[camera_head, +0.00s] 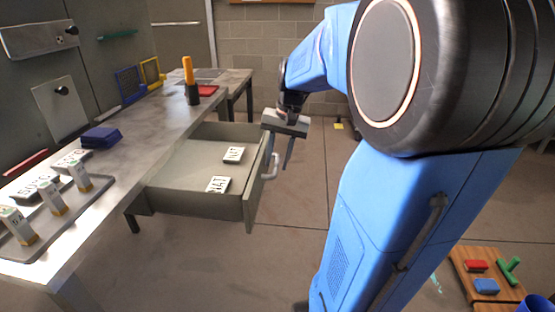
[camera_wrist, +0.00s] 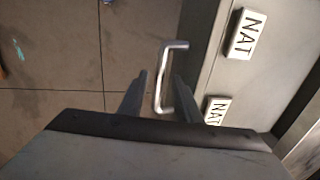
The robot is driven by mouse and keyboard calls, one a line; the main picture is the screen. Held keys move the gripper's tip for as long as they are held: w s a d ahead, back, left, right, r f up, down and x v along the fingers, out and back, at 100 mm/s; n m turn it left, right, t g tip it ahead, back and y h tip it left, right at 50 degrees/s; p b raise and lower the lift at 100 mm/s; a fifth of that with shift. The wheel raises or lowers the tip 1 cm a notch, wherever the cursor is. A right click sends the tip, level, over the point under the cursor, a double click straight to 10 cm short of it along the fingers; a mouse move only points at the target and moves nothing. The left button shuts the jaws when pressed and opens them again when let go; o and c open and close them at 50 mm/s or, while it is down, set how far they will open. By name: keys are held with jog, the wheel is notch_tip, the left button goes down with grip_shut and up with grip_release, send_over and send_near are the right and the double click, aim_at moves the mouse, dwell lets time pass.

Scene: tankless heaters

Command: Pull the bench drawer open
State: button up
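The bench drawer (camera_head: 180,172) stands pulled far out from under the workbench, showing its inside. Two white blocks marked NAT (camera_head: 217,185) lie in it; they also show in the wrist view (camera_wrist: 246,34). The silver bar handle (camera_head: 272,168) is on the drawer's outer front face. My gripper (camera_head: 279,155) is at the drawer front, pointing down by the handle. In the wrist view, the gripper fingers (camera_wrist: 161,78) are spread apart, with the handle (camera_wrist: 158,82) between them and a visible gap on each side. The gripper holds nothing.
The workbench (camera_head: 150,150) carries a tray of small labelled cartons (camera_head: 80,178), a blue stack (camera_head: 100,137) and an orange-handled tool (camera_head: 189,75). A wooden board with coloured pieces (camera_head: 490,275) is at lower right.

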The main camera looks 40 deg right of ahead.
jog(key=shift+r, duration=0.1)
notch_tip(320, 180, up, 17)
jog(key=s+d, duration=0.2)
jog(key=shift+s, duration=0.2)
jog(key=shift+d, duration=0.1)
dwell(0.6)
